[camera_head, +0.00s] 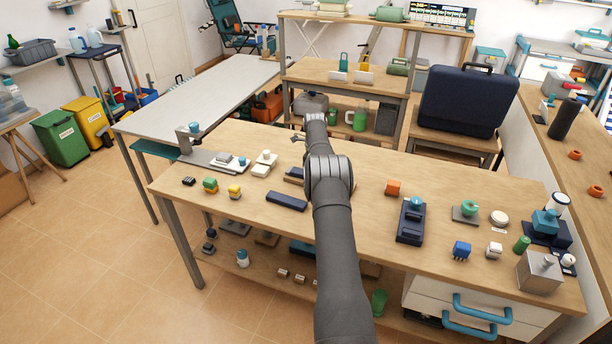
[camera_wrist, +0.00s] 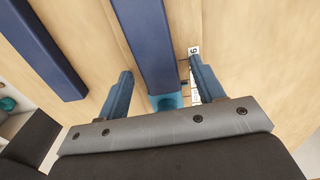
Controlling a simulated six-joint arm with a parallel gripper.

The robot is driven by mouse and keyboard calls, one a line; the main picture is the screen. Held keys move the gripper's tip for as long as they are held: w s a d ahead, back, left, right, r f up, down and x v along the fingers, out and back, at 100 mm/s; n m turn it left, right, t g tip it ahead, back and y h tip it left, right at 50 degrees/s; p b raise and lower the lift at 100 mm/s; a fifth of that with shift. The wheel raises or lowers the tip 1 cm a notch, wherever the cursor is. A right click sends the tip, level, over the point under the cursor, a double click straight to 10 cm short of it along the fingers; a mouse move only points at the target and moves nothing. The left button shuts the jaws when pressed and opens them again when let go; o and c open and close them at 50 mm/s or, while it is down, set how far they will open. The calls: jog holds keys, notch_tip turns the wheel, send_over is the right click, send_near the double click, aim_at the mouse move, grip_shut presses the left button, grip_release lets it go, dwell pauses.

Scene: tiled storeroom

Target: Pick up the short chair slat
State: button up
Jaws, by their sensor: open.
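Two dark blue slats lie flat on the wooden workbench. One slat (camera_head: 286,201) is in full view near the front edge; the other slat (camera_head: 293,175) lies behind it, partly hidden by my arm. In the wrist view, one slat (camera_wrist: 145,40) runs between my gripper's fingers and another slat (camera_wrist: 45,50) lies to the left, outside them. Both run out of the top of that view, so I cannot tell which is shorter. My gripper (camera_wrist: 160,68) is open, its fingers apart on either side of the middle slat.
A teal piece (camera_wrist: 165,102) shows at the near end of the middle slat. A white label (camera_wrist: 194,52) is by the right finger.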

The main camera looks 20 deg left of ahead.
jog(key=shift+c, duration=0.4)
jog(key=c, duration=1.2)
jog(key=shift+r, duration=0.1)
jog(key=shift+c, duration=0.2)
jog(key=shift+r, duration=0.1)
